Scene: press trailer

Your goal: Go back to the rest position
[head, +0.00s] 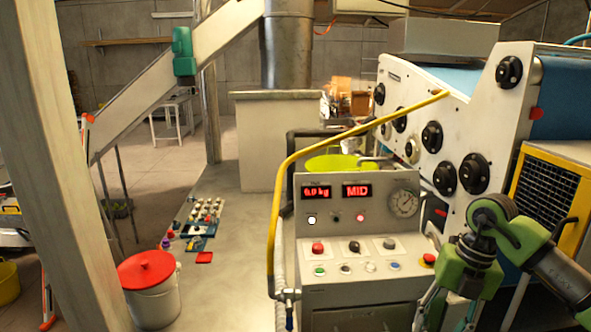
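My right arm comes in from the lower right, with green and dark grey links. My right gripper (446,318) hangs down at the bottom edge, just right of the control panel (383,212). Its two fingers are spread apart with nothing seen between them, and their tips are cut off by the picture edge. My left gripper is not in view. The panel has red displays reading about 0.0 kg and MID, a round gauge (404,203) and several buttons and knobs.
A yellow bent pipe (276,213) rises left of the panel. A white machine (446,100) with black knobs stands behind my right arm. A white bucket with a red lid (148,275) stands at lower left beside a pale post (62,150). Small parts (205,212) lie behind it.

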